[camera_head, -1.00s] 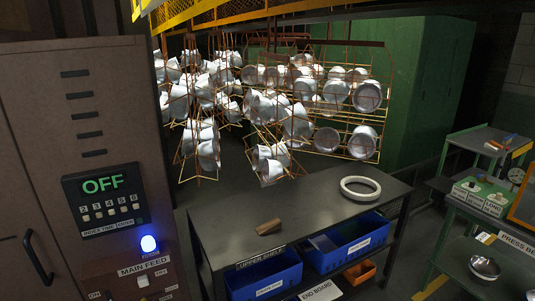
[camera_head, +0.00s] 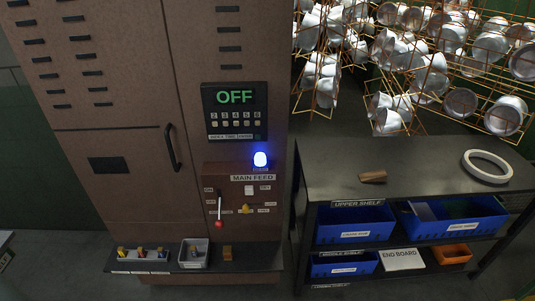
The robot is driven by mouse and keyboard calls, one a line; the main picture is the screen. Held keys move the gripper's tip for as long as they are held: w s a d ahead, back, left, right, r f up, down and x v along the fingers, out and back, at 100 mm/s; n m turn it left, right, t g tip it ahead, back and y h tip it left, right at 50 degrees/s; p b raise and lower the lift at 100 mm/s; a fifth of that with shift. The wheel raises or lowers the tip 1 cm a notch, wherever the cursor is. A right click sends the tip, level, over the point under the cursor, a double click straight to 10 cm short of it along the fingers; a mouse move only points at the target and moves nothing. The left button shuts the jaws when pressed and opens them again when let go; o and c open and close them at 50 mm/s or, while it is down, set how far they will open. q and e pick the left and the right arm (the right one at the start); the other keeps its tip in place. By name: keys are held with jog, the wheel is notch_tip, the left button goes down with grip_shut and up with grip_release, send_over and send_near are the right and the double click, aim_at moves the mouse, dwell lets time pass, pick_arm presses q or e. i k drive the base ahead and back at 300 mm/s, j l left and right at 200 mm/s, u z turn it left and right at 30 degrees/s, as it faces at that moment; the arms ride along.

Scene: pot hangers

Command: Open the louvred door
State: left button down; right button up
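A brown cabinet (camera_head: 120,205) stands at left and centre, its front marked with dark louvre slots. Rows of slots (camera_head: 82,56) cover its upper left panel. A dark horizontal seam runs below them. A black bar handle (camera_head: 170,147) stands upright by the right end of that seam, near the vertical seam. The panel below carries a small black plate (camera_head: 109,165). No gap shows along these seams; the front looks shut. Neither of my grippers is in view.
Right of the handle are an OFF display (camera_head: 235,111), a lit blue lamp (camera_head: 260,159) and the main feed box (camera_head: 244,199) with a red-tipped lever. A narrow ledge (camera_head: 225,266) with small trays juts out below. A dark shelved table (camera_head: 415,170) stands right, before hanging pots (camera_head: 440,80).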

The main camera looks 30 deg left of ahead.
aim_at(101, 74)
jog(key=u, duration=1.95)
